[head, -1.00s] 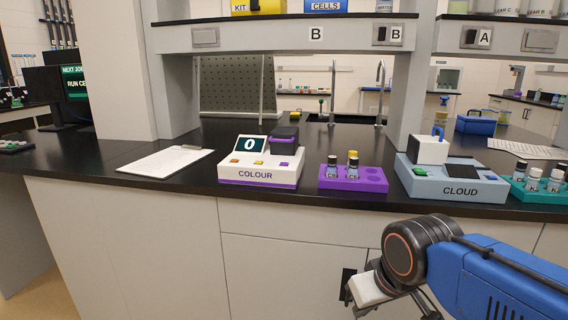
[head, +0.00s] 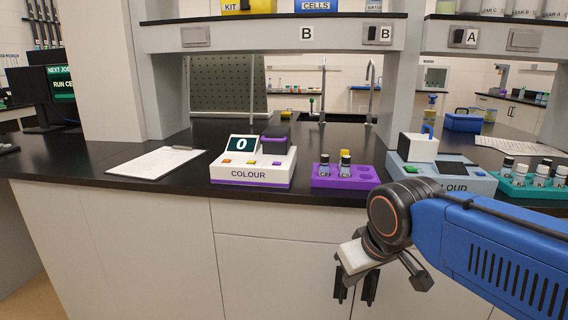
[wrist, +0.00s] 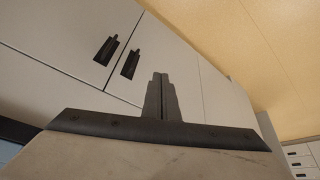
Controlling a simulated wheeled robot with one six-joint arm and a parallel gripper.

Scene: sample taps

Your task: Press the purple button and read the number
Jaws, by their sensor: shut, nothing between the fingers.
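The purple button (head: 276,163) is at the right of the button row on the white COLOUR device (head: 250,183), on the bench in the head view. An orange button and a yellow one sit to its left. The device's display (head: 242,144) reads 0, and a black lidded block stands behind the purple button. My gripper (wrist: 160,78) is shut and empty in the wrist view, in front of the cabinet doors. In the head view it hangs below the bench top, right of the device and well apart from the button.
A purple rack (head: 345,180) with vials stands right of the device. The CLOUD device (head: 440,175) and a teal vial rack (head: 530,190) stand farther right. A clipboard (head: 155,162) lies to the left. A shelf (head: 280,35) spans above the bench. Cabinet handles (head: 370,287) face my arm.

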